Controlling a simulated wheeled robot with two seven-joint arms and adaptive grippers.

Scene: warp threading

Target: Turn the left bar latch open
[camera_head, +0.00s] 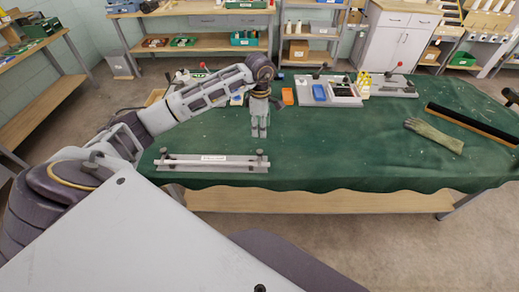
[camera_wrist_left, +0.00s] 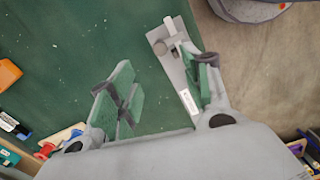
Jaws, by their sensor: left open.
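A long grey bar (camera_head: 212,164) with a white label lies along the front edge of the green table. A dark knobbed left latch (camera_head: 164,154) stands at its left end and a matching right latch (camera_head: 259,156) at its right end. My left gripper (camera_head: 259,132) points down behind the bar's right end, apart from the left latch. In the left wrist view its green-padded fingers (camera_wrist_left: 160,88) are spread with nothing between them. Part of the bar (camera_wrist_left: 182,78) and one latch (camera_wrist_left: 170,34) show there beyond the right finger, which hides some of it.
Behind the gripper are an orange block (camera_head: 288,97), a grey tray (camera_head: 330,92) with a blue box, and yellow bottles (camera_head: 363,83). A glove (camera_head: 434,135) and a long dark beam (camera_head: 474,124) lie at right. The green table (camera_head: 340,150) is clear in the middle.

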